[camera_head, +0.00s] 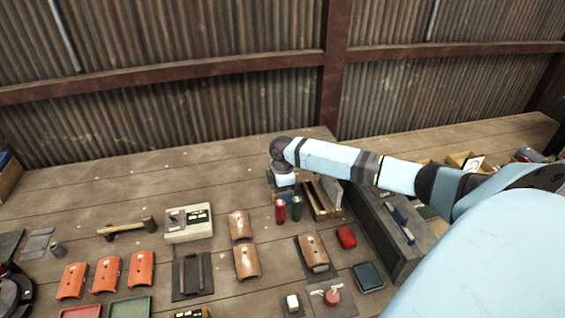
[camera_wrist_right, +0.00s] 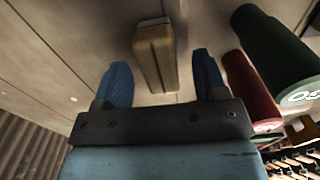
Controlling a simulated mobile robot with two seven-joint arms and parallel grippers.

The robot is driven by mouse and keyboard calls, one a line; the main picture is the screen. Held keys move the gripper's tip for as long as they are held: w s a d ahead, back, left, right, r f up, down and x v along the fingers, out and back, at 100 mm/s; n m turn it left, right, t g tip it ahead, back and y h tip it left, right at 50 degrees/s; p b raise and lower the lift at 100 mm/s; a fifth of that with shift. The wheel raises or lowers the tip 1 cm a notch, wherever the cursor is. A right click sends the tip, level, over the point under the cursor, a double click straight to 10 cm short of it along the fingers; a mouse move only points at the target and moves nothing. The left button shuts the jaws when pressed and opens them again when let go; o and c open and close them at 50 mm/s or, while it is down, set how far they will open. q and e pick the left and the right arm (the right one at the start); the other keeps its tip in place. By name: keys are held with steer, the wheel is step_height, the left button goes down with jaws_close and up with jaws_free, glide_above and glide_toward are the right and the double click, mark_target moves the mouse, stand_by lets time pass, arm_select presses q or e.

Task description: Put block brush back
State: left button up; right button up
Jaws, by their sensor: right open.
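A tan wooden block with a paler end, apparently the block brush (camera_wrist_right: 154,58), stands out in the right wrist view between my right gripper's blue fingers. Gaps show on both sides of it, so the fingers do not touch it. My right gripper (camera_wrist_right: 162,85) is open. In the head view, the right gripper (camera_head: 283,190) points down at the back of the bench, left of a wooden slotted holder (camera_head: 322,214). The block cannot be made out there, as the gripper hides that spot.
A red cylinder (camera_head: 280,212) and a green cylinder (camera_head: 296,208) stand close by the right gripper. A hammer (camera_head: 126,228), a beige box (camera_head: 188,224) and several orange curved plates (camera_head: 141,269) lie on the bench. The bench's back left is clear.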

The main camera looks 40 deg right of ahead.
step_height(320, 180, up, 13)
steer(key=b, duration=0.1)
stand_by(0.7)
